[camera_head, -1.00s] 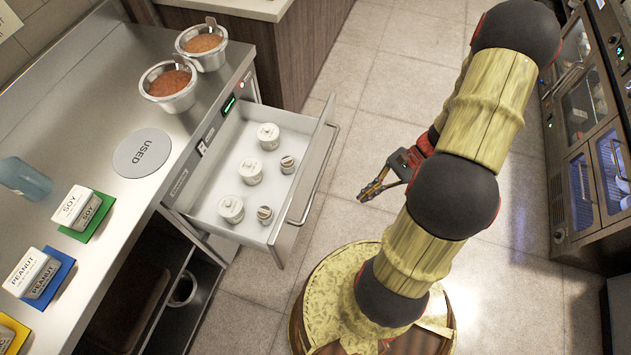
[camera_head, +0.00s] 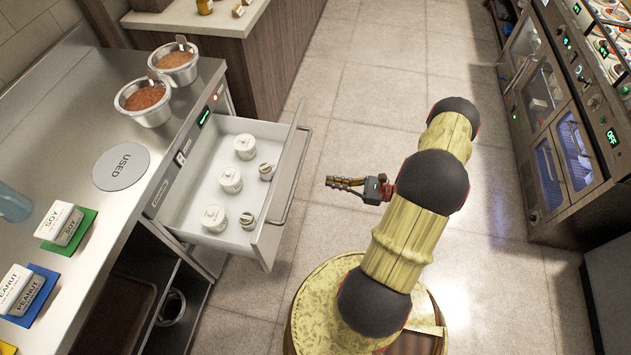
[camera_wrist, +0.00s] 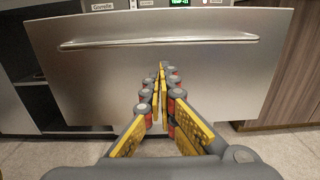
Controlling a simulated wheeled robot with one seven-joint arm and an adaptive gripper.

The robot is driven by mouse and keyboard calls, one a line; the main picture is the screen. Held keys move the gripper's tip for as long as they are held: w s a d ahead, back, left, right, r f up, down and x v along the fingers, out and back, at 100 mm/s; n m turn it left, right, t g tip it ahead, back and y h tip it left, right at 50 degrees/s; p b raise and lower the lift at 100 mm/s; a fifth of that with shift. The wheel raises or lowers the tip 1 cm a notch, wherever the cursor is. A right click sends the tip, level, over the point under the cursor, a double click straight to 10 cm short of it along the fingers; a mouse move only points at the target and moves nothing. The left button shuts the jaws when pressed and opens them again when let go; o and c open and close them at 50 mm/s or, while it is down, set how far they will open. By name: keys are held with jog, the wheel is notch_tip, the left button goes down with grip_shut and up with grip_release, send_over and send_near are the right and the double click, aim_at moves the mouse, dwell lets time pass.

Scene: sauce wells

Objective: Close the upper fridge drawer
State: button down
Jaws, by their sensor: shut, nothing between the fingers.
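The upper fridge drawer (camera_head: 272,229) is pulled out from under the steel counter in the head view. Several white lidded pots (camera_head: 229,180) and small metal-topped jars stand inside it. In the wrist view its steel front (camera_wrist: 90,85) fills most of the picture, with a long bar handle (camera_wrist: 220,39) across the top. My gripper (camera_head: 330,182) is shut and empty, to the right of the drawer front and apart from it in the head view. In the wrist view my gripper (camera_wrist: 161,72) points at the drawer front, its tips below the handle.
The counter (camera_head: 85,130) holds two steel bowls of sauce (camera_head: 144,101), a grey USED disc (camera_head: 121,166) and labelled soy and peanut containers. Ovens (camera_head: 560,130) stand at the right.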

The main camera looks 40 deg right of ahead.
aim_at(287, 175)
jog(key=b+x, duration=0.3)
jog(key=x, duration=1)
jog(key=shift+a, duration=0.1)
